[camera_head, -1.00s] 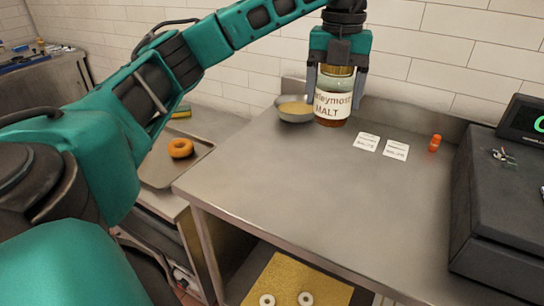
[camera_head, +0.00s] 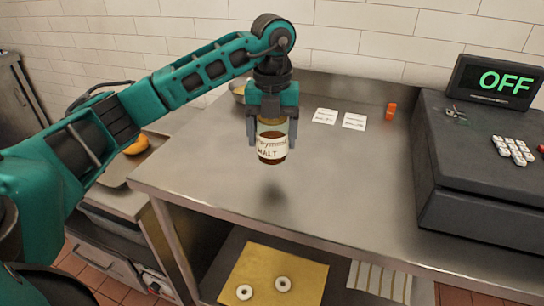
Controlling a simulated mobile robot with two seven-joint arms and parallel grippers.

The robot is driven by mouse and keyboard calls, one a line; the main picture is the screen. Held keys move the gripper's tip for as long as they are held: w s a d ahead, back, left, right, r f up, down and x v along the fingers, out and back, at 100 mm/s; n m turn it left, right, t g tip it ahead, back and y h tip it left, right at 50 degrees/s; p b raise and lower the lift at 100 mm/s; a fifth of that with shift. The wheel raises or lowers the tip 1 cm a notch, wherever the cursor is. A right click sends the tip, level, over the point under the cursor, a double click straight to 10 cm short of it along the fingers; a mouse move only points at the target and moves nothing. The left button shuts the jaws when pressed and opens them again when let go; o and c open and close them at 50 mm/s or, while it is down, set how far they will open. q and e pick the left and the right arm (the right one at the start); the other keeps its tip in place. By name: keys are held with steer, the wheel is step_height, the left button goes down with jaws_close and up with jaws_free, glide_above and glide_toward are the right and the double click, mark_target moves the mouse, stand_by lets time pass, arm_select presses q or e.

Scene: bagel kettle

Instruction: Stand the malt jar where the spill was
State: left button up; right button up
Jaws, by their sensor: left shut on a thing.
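The malt jar (camera_head: 272,148) is a glass jar with dark brown contents and a white label reading MALT. My left gripper (camera_head: 272,130) is shut on it from above, with one finger on each side. The jar hangs upright above the steel counter (camera_head: 330,180), with its shadow on the counter below it, so it is not touching. No spill shows on the visible counter top. My right gripper is not in view.
A grey bowl (camera_head: 238,88) is partly hidden behind my arm. A dark register (camera_head: 480,165) reading OFF fills the right. The counter's middle is clear.

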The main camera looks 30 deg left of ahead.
mark_target(272, 154)
arm_select(q)
steer(key=shift+f, duration=2.4)
steer(key=shift+f+b, duration=0.2)
steer(key=shift+b, duration=0.1)
steer(key=o, duration=1.4)
steer(key=shift+r, duration=0.1)
